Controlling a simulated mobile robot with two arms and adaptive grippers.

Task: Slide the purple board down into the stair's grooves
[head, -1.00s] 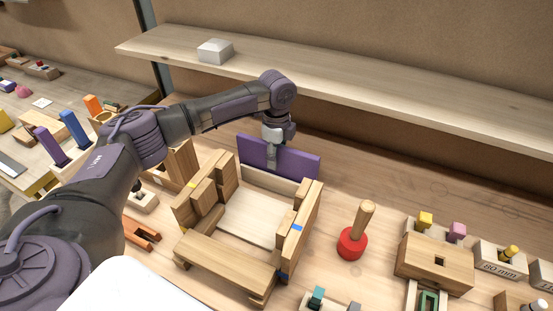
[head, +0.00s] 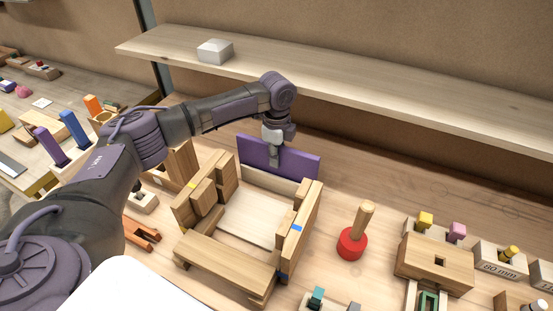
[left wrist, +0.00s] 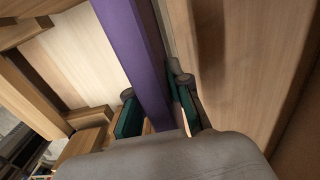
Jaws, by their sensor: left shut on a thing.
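The purple board (head: 297,163) stands on edge at the far end of the wooden stair frame (head: 226,262), upright across its back. My left gripper (head: 276,158) reaches down from above onto the board's top edge, near its middle, and is shut on it. In the left wrist view the board (left wrist: 137,55) runs between the two teal-padded fingers (left wrist: 158,108). The board's lower edge is hidden behind the frame's back step, so I cannot tell how deep it sits in the grooves. My right gripper is not in view.
A red-based wooden mallet (head: 352,243) stands right of the frame. Wooden blocks with coloured pegs (head: 435,262) crowd the right side. A shelf (head: 340,80) with a white box (head: 215,51) runs behind the arm. Bare table lies between frame and mallet.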

